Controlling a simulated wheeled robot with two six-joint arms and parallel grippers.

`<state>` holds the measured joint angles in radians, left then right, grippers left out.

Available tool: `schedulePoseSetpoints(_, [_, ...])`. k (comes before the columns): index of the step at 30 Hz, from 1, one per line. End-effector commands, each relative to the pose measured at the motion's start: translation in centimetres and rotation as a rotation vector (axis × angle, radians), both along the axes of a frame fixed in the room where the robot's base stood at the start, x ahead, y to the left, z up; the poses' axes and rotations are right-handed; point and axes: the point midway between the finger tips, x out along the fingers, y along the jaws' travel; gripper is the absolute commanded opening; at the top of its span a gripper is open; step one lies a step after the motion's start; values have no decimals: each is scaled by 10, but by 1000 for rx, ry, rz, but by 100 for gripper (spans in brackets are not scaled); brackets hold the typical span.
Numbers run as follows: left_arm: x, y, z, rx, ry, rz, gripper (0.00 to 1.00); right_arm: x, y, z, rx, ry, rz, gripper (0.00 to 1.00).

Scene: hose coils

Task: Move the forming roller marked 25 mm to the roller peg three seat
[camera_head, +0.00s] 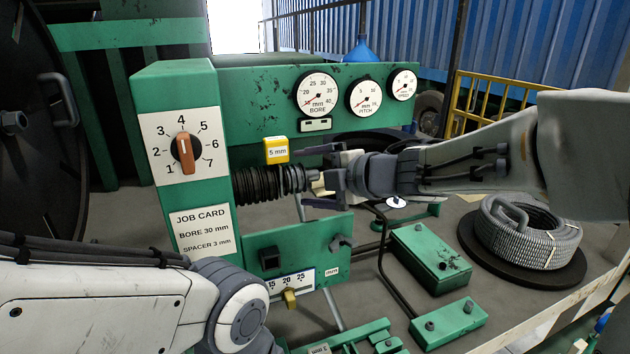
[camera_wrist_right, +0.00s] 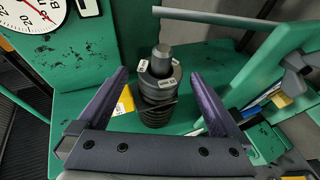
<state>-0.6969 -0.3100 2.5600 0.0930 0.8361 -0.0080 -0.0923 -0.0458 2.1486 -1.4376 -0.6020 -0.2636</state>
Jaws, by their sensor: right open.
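In the head view a ribbed black coil (camera_head: 268,184) sits on a horizontal shaft out of the green machine. My right gripper (camera_head: 327,174) is open at the shaft's outer end. In the right wrist view my right gripper (camera_wrist_right: 159,74) has its two fingers spread on either side of a dark grey cylinder with small white labels (camera_wrist_right: 160,82), with a gap on both sides. The labels are too small to read, so I cannot tell whether it is the 25 mm roller. I cannot make out a seat marked three. Only part of my left arm shows, without its gripper.
A yellow 5 mm block (camera_head: 276,150) stands above the coil. A green panel (camera_head: 305,248) with a scale is below. Green boxes (camera_head: 430,257) and a green block with two knobs (camera_head: 448,325) lie on the bench. A grey hose coil (camera_head: 525,232) is at right.

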Motion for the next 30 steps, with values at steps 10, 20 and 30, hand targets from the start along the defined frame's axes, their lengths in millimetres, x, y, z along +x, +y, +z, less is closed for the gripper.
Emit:
schedulePoseSetpoints(10, [0,0,-12,0,0,0,50,18,17,-10,1,1,1,100])
schedulePoseSetpoints(20, [0,0,-14,0,0,0,50,24,22,-13,1,1,0,100])
schedulePoseSetpoints(30, [0,0,-14,0,0,0,50,24,22,-12,1,1,0,58])
